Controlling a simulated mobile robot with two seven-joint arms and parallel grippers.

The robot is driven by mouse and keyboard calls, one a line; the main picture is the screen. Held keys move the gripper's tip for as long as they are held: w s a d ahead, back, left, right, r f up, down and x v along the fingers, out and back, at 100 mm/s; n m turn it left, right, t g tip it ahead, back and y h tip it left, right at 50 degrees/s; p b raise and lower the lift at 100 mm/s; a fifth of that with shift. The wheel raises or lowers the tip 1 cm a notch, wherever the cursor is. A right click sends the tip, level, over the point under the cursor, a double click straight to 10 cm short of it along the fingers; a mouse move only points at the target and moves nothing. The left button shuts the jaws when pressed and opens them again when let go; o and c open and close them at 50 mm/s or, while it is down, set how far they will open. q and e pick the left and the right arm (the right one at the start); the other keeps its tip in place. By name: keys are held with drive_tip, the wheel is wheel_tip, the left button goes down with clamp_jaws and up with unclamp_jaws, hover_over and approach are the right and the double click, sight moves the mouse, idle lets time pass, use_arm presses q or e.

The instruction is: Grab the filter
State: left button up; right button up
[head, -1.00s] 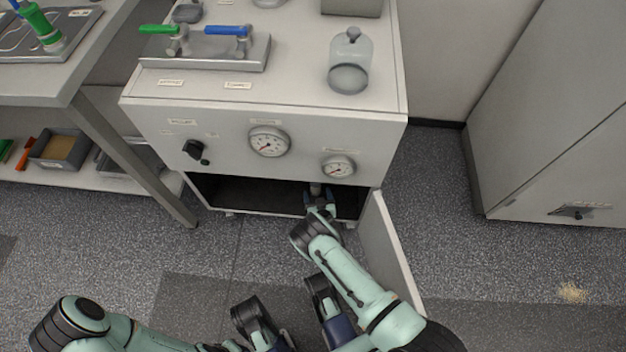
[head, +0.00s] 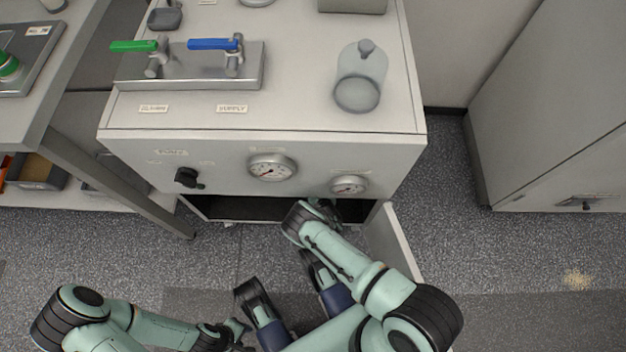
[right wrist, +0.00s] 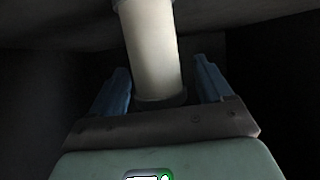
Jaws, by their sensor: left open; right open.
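The filter (right wrist: 152,50) is a pale off-white cylinder hanging down from the ceiling of the dark compartment in the right wrist view. My right gripper (right wrist: 160,85) is open, with one blue finger on each side of the filter's lower end. Gaps show between the fingers and the filter. In the head view my right arm reaches into the open compartment below the gauges, and the filter is hidden there. My left gripper (head: 240,330) is open and empty, low in the head view, away from the cabinet.
The white cabinet (head: 230,160) has an open door (head: 392,243) close to the right of my right arm. Its front edge hides the compartment's upper part. Open floor lies to the right.

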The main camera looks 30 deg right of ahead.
drive_tip(key=shift+w+f, duration=0.1)
drive_tip(key=shift+w, duration=0.2)
use_arm(q)
drive_tip(key=shift+w, duration=0.3)
use_arm(e)
drive_tip(key=shift+s, duration=0.1)
drive_tip(key=shift+c, duration=1.2)
use_arm(q)
drive_tip(key=shift+s, duration=0.1)
use_arm(e)
drive_tip(key=c, duration=0.8)
